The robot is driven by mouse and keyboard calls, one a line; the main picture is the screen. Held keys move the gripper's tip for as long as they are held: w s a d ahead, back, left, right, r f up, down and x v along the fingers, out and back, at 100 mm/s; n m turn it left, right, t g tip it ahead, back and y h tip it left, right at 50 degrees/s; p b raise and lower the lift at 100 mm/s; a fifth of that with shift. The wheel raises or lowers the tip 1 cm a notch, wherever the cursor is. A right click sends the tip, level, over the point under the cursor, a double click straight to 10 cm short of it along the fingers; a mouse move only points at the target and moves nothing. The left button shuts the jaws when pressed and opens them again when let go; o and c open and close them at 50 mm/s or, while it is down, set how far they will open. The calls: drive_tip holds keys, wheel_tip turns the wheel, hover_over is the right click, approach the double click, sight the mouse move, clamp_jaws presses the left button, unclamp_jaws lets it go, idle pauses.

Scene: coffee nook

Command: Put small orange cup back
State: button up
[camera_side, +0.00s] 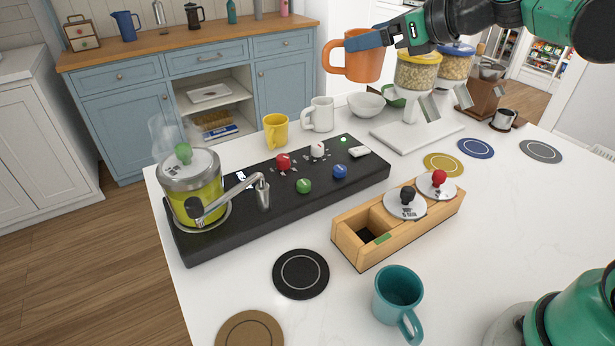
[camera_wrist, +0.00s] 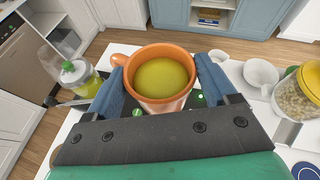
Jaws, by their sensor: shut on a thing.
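The orange cup (camera_side: 345,68) is held upright in the air above the far part of the white counter, its handle pointing left. In the wrist view the orange cup (camera_wrist: 160,103) shows from above with yellow-green liquid inside. My gripper (camera_side: 366,40) is shut on the cup, one blue finger on each side of it. The fingers of my gripper (camera_wrist: 160,76) also show in the wrist view. The cup's underside is not visible.
A yellow mug (camera_side: 276,131), white mug (camera_side: 321,115) and white bowl (camera_side: 366,105) stand at the back edge. A black station (camera_side: 230,220) carries a glass pot (camera_side: 191,190). Grain dispensers (camera_side: 417,72) stand right. A teal mug (camera_side: 397,292), wooden box (camera_side: 360,245) and several bare coasters (camera_side: 301,274) occupy the front and right.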

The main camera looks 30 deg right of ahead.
idle(0.3)
drive_tip(key=s+a+f+n+g+y, duration=0.1)
drive_tip(key=s+a+n+g+y, duration=0.3)
drive_tip(key=a+n+g, duration=0.3)
drive_tip(key=s+a+f+n+g+y, duration=0.2)
drive_tip(key=s+a+n+g+y, duration=0.3)
drive_tip(key=a+n+g, duration=0.3)
drive_tip(key=shift+a+n, duration=0.7)
drive_tip(key=shift+n, duration=0.1)
wheel_tip(320, 180, down, 20)
drive_tip(key=shift+r, duration=0.2)
drive_tip(key=shift+f, duration=0.1)
drive_tip(key=o, duration=1.5)
drive_tip(key=shift+w+d, duration=0.1)
drive_tip(key=shift+d, duration=0.05)
